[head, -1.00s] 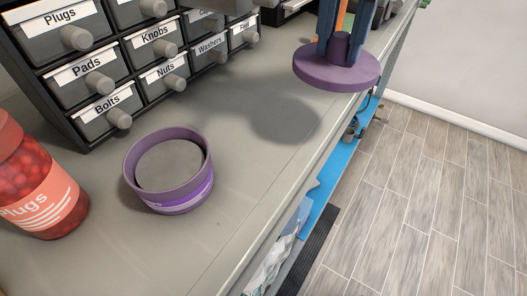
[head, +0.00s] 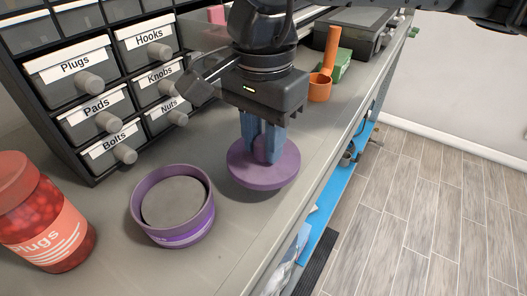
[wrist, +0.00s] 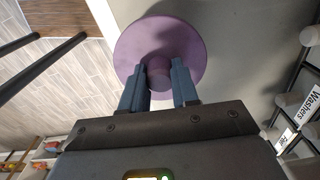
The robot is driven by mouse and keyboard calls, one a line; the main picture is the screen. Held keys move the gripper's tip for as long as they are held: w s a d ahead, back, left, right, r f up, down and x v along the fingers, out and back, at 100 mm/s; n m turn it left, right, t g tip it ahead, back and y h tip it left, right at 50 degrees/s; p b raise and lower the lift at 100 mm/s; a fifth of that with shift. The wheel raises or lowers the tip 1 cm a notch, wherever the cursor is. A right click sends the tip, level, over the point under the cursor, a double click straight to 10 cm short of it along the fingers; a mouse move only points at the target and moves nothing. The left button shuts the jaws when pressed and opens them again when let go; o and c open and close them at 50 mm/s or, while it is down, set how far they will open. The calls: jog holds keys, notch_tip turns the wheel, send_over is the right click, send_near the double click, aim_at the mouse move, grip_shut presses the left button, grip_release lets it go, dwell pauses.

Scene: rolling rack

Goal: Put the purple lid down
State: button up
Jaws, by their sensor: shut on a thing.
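The purple lid (head: 262,176) is a flat round disc with a knob on top. My gripper (head: 263,150) points down and is shut on the lid's knob. In the head view the lid is at or just above the grey shelf top, right of the purple tub; I cannot tell if it touches. The wrist view shows the lid (wrist: 190,62) level, with the knob (wrist: 159,72) between the blue fingers (wrist: 158,88). The purple tub (head: 203,222) stands open on the shelf top, left of the lid and apart from it.
A red-lidded jar of plugs (head: 42,222) stands at the left. Labelled drawers (head: 85,82) line the back. An orange cup (head: 319,88) and a green block (head: 341,68) stand farther back. The shelf top's right edge (head: 300,186) is close to the lid.

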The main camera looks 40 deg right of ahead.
aim_at(263, 157)
notch_tip(263, 157, down, 3)
jog(key=shift+f+p, duration=0.15)
jog(key=shift+p, duration=0.25)
jog(key=shift+f, duration=0.25)
jog(key=shift+f+b, duration=0.2)
jog(key=shift+b, duration=0.1)
jog(key=o, duration=1)
jog(key=shift+r, duration=0.1)
jog(key=shift+r+p, duration=0.25)
jog(key=shift+p, duration=0.2)
notch_tip(263, 157, up, 12)
jog(key=shift+f+b, duration=0.15)
jog(key=shift+b, duration=0.6)
